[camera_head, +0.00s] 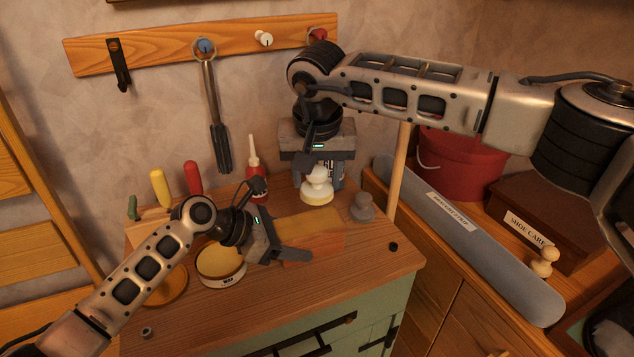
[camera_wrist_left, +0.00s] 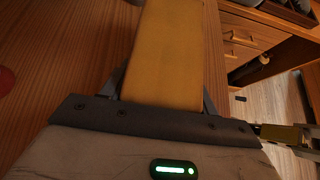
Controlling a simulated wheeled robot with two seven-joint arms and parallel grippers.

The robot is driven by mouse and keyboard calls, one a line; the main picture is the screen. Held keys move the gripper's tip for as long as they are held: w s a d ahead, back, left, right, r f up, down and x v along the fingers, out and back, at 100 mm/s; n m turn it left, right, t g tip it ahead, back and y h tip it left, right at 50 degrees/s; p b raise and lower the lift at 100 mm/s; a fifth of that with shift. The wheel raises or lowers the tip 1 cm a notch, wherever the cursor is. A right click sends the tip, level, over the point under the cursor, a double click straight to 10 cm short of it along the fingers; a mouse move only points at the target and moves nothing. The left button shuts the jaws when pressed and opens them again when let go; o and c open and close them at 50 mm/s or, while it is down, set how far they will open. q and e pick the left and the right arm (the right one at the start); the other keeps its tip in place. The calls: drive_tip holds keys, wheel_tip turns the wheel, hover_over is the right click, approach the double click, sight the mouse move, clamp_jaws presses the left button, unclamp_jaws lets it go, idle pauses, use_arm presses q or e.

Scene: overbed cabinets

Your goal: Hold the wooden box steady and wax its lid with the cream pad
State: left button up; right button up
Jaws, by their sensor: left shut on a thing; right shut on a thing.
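The wooden box (camera_head: 318,236) lies on the bench top; its flat yellow-brown lid faces up. My left gripper (camera_head: 276,238) is shut on its left end. In the left wrist view the box (camera_wrist_left: 167,50) runs out between the two fingers of the left gripper (camera_wrist_left: 160,92). My right gripper (camera_head: 318,166) is shut on the white knob of the cream pad (camera_head: 317,196), which it holds upright over the back of the box. I cannot tell whether the pad touches the lid. An open round wax tin (camera_head: 222,264) stands left of the box, partly behind my left wrist.
A grey knobbed piece (camera_head: 362,208) stands right of the box. A grey padded board (camera_head: 465,235), red bucket (camera_head: 457,165) and shoe care box (camera_head: 525,225) are at right.

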idle(0.4)
use_arm(q)
drive_tip(key=o, duration=1.1)
drive_tip(key=shift+a, duration=0.1)
